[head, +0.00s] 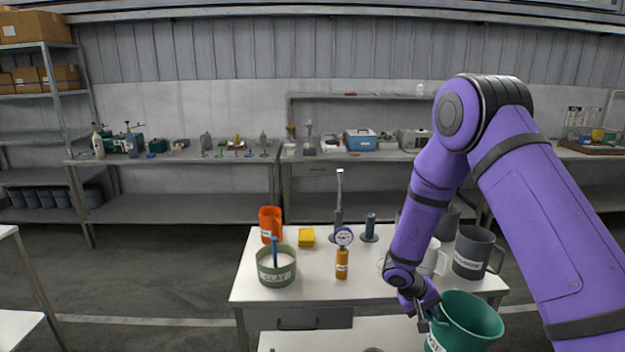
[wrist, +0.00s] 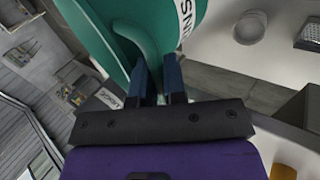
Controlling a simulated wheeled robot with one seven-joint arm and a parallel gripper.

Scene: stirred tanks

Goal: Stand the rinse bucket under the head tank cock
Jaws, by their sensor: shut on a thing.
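The rinse bucket is a teal-green open bucket (head: 468,318) with a white label, at the lower right of the head view. It fills the top of the wrist view (wrist: 185,30), where part of its label shows. My gripper (head: 424,322) is shut on the bucket's handle at its left side; in the wrist view the two dark blue fingers (wrist: 160,80) close around the handle (wrist: 135,35). The bucket looks roughly upright and is held in front of the table's right end. I cannot make out the head tank or its cock.
The white table (head: 310,285) holds an orange jug (head: 270,222), an olive-green tub (head: 276,278), a yellow block (head: 306,237), an amber bottle with a gauge (head: 342,264), a metal post (head: 339,205) and a dark grey jug (head: 470,255). A lower white surface lies in front.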

